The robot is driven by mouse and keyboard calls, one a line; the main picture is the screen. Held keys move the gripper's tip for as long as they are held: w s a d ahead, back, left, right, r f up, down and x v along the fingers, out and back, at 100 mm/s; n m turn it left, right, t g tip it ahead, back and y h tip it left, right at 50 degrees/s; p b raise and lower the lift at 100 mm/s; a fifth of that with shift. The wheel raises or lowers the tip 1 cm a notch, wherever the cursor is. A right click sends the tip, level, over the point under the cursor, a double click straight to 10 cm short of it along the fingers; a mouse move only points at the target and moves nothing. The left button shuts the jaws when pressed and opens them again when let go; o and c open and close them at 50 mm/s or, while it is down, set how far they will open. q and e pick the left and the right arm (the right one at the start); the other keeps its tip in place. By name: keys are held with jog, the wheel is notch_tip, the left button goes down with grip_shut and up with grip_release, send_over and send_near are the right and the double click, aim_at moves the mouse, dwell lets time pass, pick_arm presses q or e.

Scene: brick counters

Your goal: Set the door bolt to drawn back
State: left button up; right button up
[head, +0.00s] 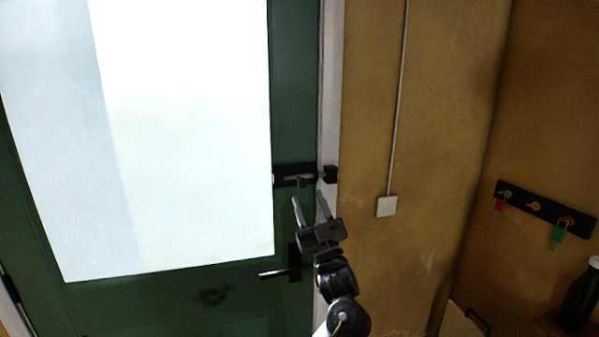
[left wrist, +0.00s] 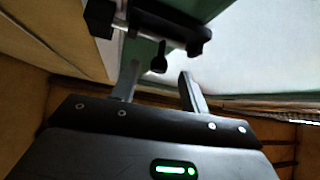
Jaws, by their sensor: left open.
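The black door bolt (head: 291,170) is mounted on the right edge of the green door (head: 297,90), and its black keeper (head: 330,174) is on the white frame just to the right. A small knob (head: 302,183) hangs from the bolt. I cannot tell clearly whether the bar sits inside the keeper. My left gripper (head: 309,197) is open and empty just below the bolt, fingers pointing up. In the left wrist view the bolt (left wrist: 165,26) lies beyond the fingertips (left wrist: 159,70), with the knob (left wrist: 158,58) between them in the picture. Contact is not clear.
A white switch (head: 386,206) is on the yellow wall. A key rack (head: 543,209) and a dark bottle (head: 580,298) are at the right. The space right of the frame is clear.

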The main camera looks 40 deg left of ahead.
aim_at(299, 178)
pick_arm(q)
jog(key=p+x, duration=0.3)
jog(key=x, duration=0.5)
jog(key=shift+r, duration=0.1)
jog(key=shift+a, duration=0.1)
jog(key=shift+c, duration=0.9)
grip_shut()
